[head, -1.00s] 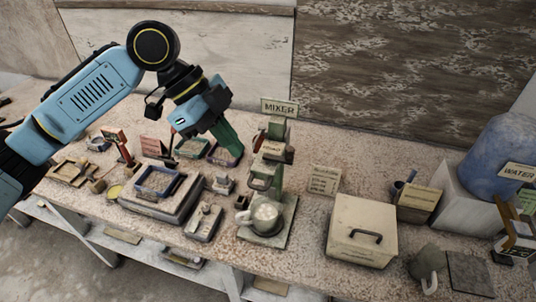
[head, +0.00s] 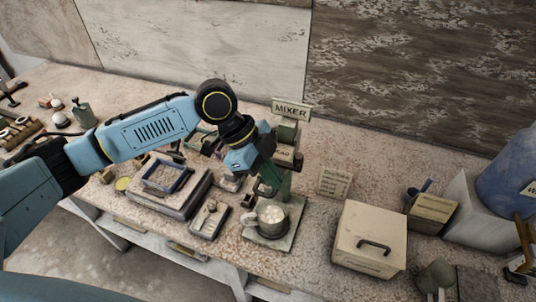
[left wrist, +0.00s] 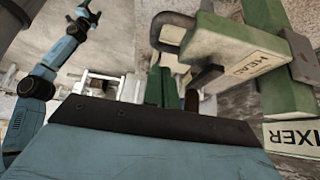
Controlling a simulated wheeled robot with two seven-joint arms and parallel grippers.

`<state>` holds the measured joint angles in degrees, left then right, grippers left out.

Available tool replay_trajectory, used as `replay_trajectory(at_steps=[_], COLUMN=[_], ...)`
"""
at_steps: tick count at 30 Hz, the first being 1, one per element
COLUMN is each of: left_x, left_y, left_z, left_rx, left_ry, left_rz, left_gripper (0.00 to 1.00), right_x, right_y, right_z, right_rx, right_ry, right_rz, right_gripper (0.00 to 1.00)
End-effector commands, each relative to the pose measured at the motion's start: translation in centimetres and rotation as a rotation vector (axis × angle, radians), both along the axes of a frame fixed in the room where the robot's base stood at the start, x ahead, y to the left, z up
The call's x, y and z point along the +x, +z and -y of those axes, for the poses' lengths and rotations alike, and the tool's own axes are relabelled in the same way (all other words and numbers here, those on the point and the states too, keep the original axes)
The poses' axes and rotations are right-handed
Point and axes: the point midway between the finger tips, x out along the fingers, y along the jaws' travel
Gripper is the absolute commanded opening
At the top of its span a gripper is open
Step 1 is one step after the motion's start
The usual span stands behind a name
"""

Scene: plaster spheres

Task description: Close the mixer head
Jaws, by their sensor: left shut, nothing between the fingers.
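The green mixer (head: 286,187) stands on the bench with a MIXER sign (head: 291,108) on top. Its pale mixer head (head: 285,154) sits on the column; in the left wrist view the head (left wrist: 232,45), marked HEAD, has a dark handle (left wrist: 170,30). The cup (head: 272,217) with white contents stands on the mixer's base, its top visible from above. My left gripper (head: 268,180) is shut and empty, right beside the head on its left. Its green fingers (left wrist: 172,93) show below the handle; contact cannot be told.
A blue-rimmed tray (head: 165,176) on a block and a small tool tray (head: 209,219) lie left of the mixer. A lidded box (head: 369,239) and a small card (head: 334,183) stand to its right. Bare bench lies behind the card.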

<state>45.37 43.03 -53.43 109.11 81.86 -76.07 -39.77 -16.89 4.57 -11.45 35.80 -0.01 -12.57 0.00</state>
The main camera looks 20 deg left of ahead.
Motion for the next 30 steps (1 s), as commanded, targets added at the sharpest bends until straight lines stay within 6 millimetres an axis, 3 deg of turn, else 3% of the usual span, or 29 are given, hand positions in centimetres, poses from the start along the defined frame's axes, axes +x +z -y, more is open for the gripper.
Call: replay_trajectory(at_steps=[4,18,20,30], left_x=[0.0,0.0,0.0,0.0], left_y=[-1.2,-2.0,-3.0,-12.4], left_z=[-0.3,-0.4,-0.4,-0.3], left_rx=[0.001,0.0,0.0,-0.001], left_ry=[0.001,0.0,0.001,0.001], left_rz=[0.0,0.0,-0.003,-0.004], left_gripper=[0.0,0.0,0.0,0.0], right_x=[0.4,-1.0,-1.0,-0.9], right_y=[0.3,0.0,-0.5,-4.4], right_z=[0.0,0.0,0.1,0.1], right_rx=[0.0,-0.001,-0.001,-0.001], right_ry=[0.0,0.0,0.0,0.0], right_rz=[0.006,-0.015,-0.015,-0.014], right_gripper=[0.72,0.72,0.72,0.72])
